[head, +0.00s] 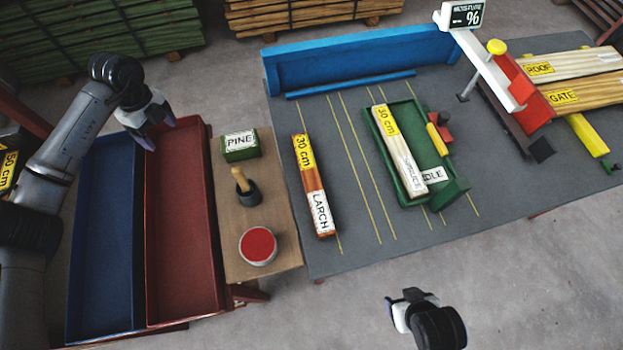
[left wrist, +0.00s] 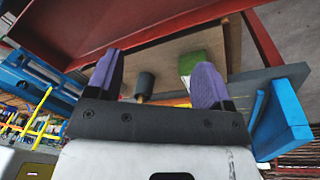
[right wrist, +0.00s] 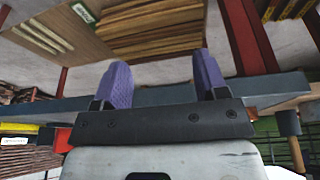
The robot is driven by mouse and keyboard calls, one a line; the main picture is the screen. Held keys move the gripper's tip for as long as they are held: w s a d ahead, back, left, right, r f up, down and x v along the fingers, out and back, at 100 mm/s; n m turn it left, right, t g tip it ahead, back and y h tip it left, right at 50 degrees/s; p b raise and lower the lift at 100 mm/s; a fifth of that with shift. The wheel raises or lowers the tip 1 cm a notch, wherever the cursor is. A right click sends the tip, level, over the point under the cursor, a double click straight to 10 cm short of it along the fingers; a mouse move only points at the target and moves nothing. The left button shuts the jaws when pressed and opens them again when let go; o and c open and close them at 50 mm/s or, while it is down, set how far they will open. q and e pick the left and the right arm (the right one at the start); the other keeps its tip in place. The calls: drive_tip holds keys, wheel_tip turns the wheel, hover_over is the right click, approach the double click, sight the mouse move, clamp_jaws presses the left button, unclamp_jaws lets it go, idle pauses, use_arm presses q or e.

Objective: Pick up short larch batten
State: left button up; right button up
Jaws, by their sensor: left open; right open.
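The short larch batten (head: 315,190) lies on the grey bench (head: 345,220), left of centre in the head view. It is reddish brown with a yellow "30 cm" label and a white "LARCH" label. My left gripper (head: 148,135) is open and empty above the red tray, well left of the batten. Its purple fingers (left wrist: 155,80) are apart in the left wrist view. My right gripper (head: 391,306) is off the bench's front edge, apart from the batten. Its fingers (right wrist: 158,78) are open and empty in the right wrist view.
A green cradle (head: 411,193) holds a spruce batten (head: 398,150) right of the larch. Blue (head: 105,240) and red (head: 178,220) trays stand left. A blue fence (head: 360,58) lines the back.

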drive_tip(key=shift+o, duration=0.9)
